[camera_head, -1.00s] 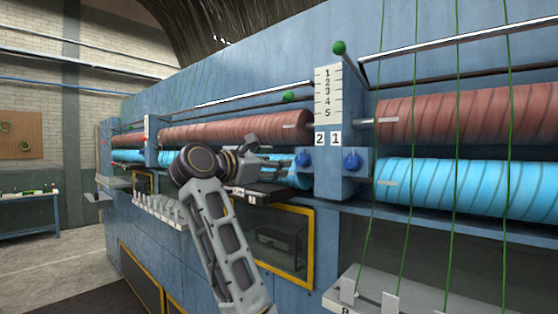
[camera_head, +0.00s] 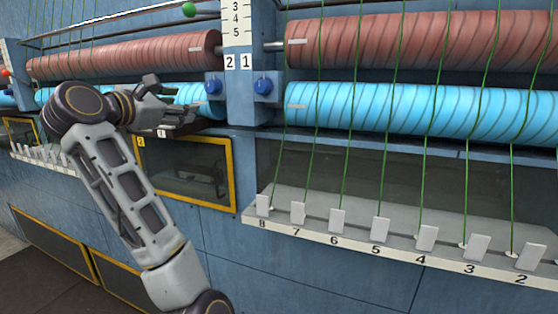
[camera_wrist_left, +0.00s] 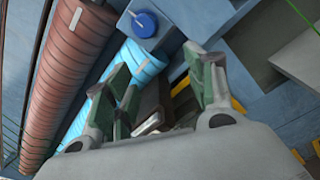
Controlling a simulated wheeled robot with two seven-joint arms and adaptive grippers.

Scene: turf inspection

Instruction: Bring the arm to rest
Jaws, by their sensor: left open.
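My left arm comes in from the lower left in the head view. Its gripper (camera_head: 172,113) is in front of the machine, beside the blue roller (camera_head: 190,94) and left of the numbered post (camera_head: 239,70). In the left wrist view the gripper's fingers (camera_wrist_left: 160,95) are spread apart with nothing between them. A dark shelf marked 1 (camera_head: 205,126) lies behind and below the gripper in the head view. My right gripper is in neither view.
A red roller (camera_head: 420,42) and a cyan roller (camera_head: 430,110) run right of the post, with green yarns hanging in front. A ledge with numbered tabs (camera_head: 360,248) juts out below. Blue knobs (camera_head: 263,86) stick out from the post. A yellow-framed window (camera_head: 185,172) sits below the arm.

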